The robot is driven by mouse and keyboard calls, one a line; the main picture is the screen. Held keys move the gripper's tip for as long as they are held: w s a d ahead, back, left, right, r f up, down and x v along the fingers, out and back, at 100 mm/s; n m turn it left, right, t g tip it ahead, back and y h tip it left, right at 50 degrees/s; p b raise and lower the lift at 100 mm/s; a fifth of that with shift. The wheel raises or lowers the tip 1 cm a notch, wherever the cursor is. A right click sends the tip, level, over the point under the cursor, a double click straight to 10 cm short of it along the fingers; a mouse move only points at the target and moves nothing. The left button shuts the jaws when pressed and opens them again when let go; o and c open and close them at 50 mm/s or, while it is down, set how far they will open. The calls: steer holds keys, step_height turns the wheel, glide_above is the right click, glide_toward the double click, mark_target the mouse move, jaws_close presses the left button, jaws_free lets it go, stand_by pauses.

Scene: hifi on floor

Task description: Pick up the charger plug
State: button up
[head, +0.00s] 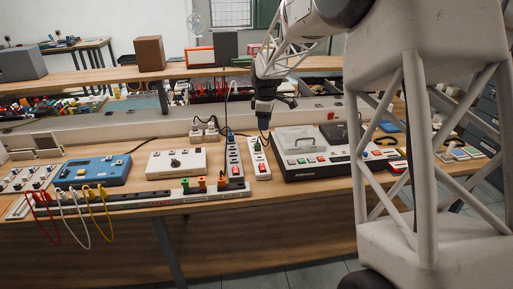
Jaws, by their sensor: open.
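My gripper (268,118) hangs pointing down above the bench, over the gap between the power strips and the grey deck. It is open; its fingertips are small and dark here, and no object shows clearly between them. Which item is the charger plug is hard to tell at this size. Two white plug-like blocks (212,131) sit at the wall behind the bench, left of my gripper. A white power strip (234,163) carries a blue plug (230,137) at its far end. A second strip (259,165) beside it has a dark plug with green (257,146) at its far end.
The grey deck (300,168) with a clear lid stands right of the strips. A white box (177,162), a blue meter (93,171) and a long black strip (150,199) with coloured leads lie left. A shelf (120,74) crosses behind. Bare wood shows between devices.

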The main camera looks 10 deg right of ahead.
mark_target(258, 150)
steer(key=w+f+n, duration=0.1)
steer(key=w+f, duration=0.2)
steer(key=w, duration=0.1)
steer(key=w+f+n, duration=0.1)
steer(key=w+f, duration=0.3)
steer(key=w+f+n, duration=0.2)
steer(key=w+f, duration=0.2)
steer(key=shift+w+a+g, duration=0.25)
steer(key=shift+g, duration=0.05)
steer(key=shift+f, duration=0.15)
steer(key=shift+f, duration=1.2)
steer(key=shift+s+f, duration=0.1)
steer(key=shift+s+f, duration=0.15)
steer(key=shift+f, duration=2.35)
